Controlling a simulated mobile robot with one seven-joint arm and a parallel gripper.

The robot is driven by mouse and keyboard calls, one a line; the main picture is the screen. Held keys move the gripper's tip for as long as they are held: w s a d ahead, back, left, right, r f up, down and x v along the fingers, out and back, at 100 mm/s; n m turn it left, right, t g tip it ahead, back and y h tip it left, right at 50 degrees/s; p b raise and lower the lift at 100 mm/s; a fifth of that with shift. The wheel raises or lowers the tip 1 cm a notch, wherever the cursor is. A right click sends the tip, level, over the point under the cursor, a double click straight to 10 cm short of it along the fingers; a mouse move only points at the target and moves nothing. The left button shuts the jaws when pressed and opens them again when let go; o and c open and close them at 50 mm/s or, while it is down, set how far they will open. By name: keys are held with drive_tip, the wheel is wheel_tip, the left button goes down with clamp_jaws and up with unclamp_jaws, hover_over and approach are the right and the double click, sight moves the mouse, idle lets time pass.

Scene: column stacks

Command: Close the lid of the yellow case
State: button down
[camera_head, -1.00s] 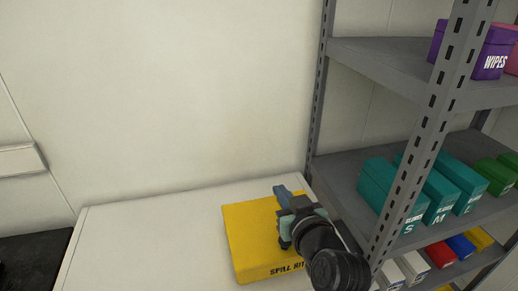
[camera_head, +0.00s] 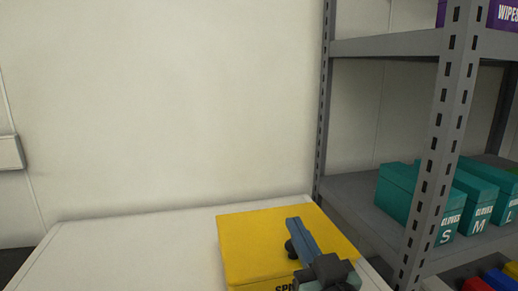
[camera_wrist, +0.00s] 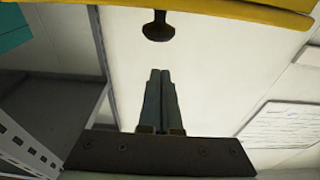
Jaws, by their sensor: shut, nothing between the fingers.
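The yellow case (camera_head: 250,240), with part of dark lettering on its front, sits on the white worktop at the bottom of the head view. Its yellow top looks flat and down over the body; whether a small gap is left I cannot tell. My gripper (camera_head: 292,222) shows in front of the yellow top, its fingers pointing away from me. In the wrist view my gripper (camera_wrist: 160,75) has its two fingers together and empty. A yellow edge (camera_wrist: 220,10) crosses the top of that view, with a black knob (camera_wrist: 157,27) by it, apart from the fingertips.
A grey metal shelf rack (camera_head: 440,150) stands close on the right, its post near the case. It holds teal glove boxes (camera_head: 400,195) and a purple box (camera_head: 503,14). The white worktop (camera_head: 140,245) left of the case is clear, with a plain wall behind.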

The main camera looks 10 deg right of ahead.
drive_tip(key=shift+s+f+t+b, duration=0.3)
drive_tip(key=shift+f+b, duration=0.4)
drive_tip(key=shift+b, duration=0.9)
drive_tip(key=shift+s+f+t+b, duration=0.1)
drive_tip(key=shift+f+t+b, duration=0.5)
drive_tip(key=shift+b, duration=0.95)
drive_tip(key=shift+s+f+t+b, duration=0.2)
drive_tip(key=shift+f+b, duration=0.6)
drive_tip(key=shift+b, duration=0.8)
drive_tip(key=shift+r, duration=0.1)
wheel_tip(320, 180, up, 5)
drive_tip(key=p, duration=0.4)
drive_tip(key=f+b+v, duration=0.1)
drive_tip(key=b+v, duration=0.2)
drive_tip(key=v, duration=0.7)
drive_tip(key=s+a+r+t, duration=0.3)
drive_tip(key=a+r, duration=0.5)
drive_tip(key=r, duration=0.3)
drive_tip(key=s+a+r+t, duration=0.2)
drive_tip(key=a+r, duration=0.5)
drive_tip(key=r, duration=0.4)
wheel_tip(320, 180, up, 34)
drive_tip(key=p, duration=3.4)
drive_tip(key=shift+h, duration=0.3)
